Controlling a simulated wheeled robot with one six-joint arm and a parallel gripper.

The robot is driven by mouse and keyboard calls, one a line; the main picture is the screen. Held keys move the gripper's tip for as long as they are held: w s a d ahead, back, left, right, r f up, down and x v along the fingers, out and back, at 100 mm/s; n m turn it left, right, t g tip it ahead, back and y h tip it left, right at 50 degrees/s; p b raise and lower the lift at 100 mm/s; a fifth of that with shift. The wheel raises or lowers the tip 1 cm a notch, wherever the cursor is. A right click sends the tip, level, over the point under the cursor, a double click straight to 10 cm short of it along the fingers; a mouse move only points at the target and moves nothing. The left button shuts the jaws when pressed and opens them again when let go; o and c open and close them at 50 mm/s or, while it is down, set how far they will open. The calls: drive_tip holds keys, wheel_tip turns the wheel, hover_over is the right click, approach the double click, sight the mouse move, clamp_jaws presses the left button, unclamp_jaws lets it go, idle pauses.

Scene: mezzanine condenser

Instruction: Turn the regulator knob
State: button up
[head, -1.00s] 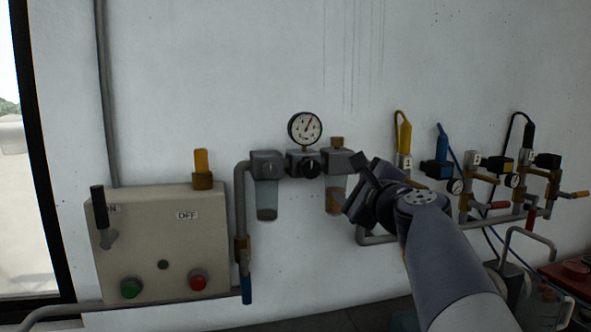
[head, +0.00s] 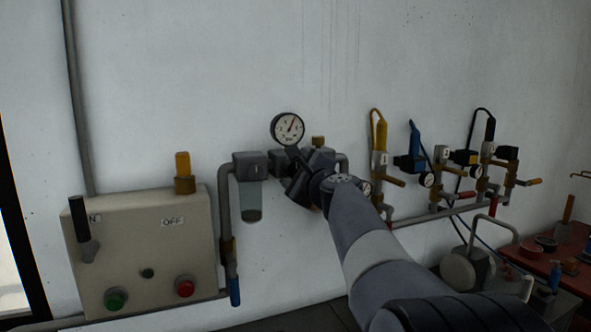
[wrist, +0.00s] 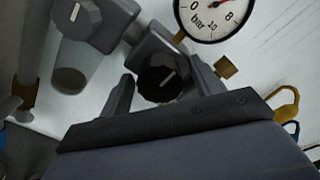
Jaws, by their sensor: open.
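The regulator knob (wrist: 163,80) is black and ribbed with a pale pointer line, and sits on a grey regulator body in the wrist view. My gripper (wrist: 162,92) is open, with one finger on each side of the knob; I cannot tell whether they touch it. In the head view my gripper (head: 291,172) is at the regulator below the gauge and hides the knob. The round pressure gauge (head: 287,129) stands above the regulator. It also shows in the wrist view (wrist: 208,15), marked in bar, partly cut off.
A grey filter unit with a knob (wrist: 74,14) and clear bowl (head: 252,205) is left of the regulator. A switch box (head: 145,250) with green and red buttons is farther left. Valves and hoses (head: 430,165) line the wall to the right.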

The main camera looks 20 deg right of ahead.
drive_tip(key=shift+c, duration=0.4)
drive_tip(key=c, duration=0.9)
drive_tip(key=shift+f, duration=0.1)
drive_tip(key=n+b, duration=0.2)
drive_tip(key=n, duration=0.1)
drive_tip(key=shift+f+b, duration=0.1)
drive_tip(key=shift+b, duration=0.3)
drive_tip(key=shift+n+b, duration=1.35)
drive_tip(key=shift+n, duration=1.05)
drive_tip(key=shift+r, duration=0.2)
